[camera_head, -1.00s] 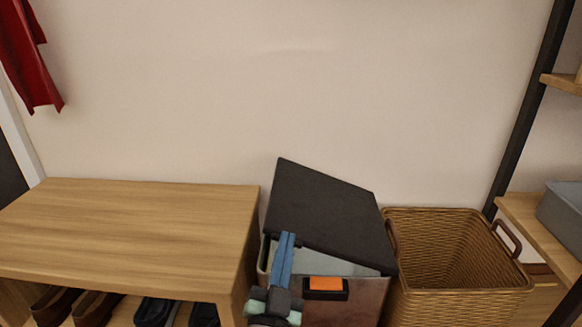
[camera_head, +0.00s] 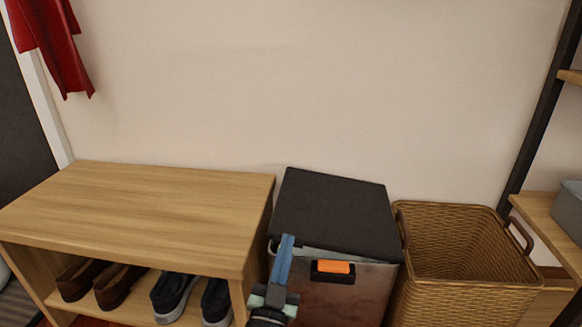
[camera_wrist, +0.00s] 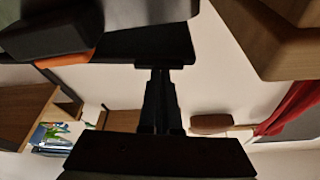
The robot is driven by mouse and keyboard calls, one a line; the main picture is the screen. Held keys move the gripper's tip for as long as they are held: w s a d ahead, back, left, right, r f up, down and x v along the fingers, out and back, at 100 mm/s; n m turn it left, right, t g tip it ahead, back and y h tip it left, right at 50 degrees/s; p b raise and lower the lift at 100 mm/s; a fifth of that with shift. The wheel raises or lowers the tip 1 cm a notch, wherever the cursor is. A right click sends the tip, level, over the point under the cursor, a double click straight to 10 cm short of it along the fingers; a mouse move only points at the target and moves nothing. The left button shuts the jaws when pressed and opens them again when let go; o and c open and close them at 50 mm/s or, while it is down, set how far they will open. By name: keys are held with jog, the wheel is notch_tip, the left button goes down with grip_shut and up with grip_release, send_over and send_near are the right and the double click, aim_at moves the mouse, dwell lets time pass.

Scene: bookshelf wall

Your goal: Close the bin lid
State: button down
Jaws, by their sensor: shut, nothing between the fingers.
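The bin (camera_head: 355,295) has dull reddish-brown sides and an orange latch (camera_head: 333,267) on its front. Its black lid (camera_head: 335,215) lies low over the top, with a thin pale strip showing under its front edge. My gripper (camera_head: 287,240) is shut and empty at the bin's front left corner, its blue tip overlapping the lid's front edge in the head view. I cannot tell whether it touches the lid. In the wrist view my fingers (camera_wrist: 158,80) are together just under a dark panel, with an orange part (camera_wrist: 65,58) at its left.
A wooden bench (camera_head: 130,205) with several shoes (camera_head: 173,297) below stands close on the left. A wicker basket (camera_head: 465,265) stands close on the right. A wall is behind, and a shelf unit (camera_head: 545,215) is at far right.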

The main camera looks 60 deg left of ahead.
jog(key=shift+s+a+f+b, duration=0.15)
jog(key=shift+f+b, duration=0.15)
jog(key=shift+f, duration=0.65)
jog(key=shift+s+a+f+b, duration=0.1)
jog(key=shift+f+b, duration=0.15)
jog(key=shift+f, duration=0.8)
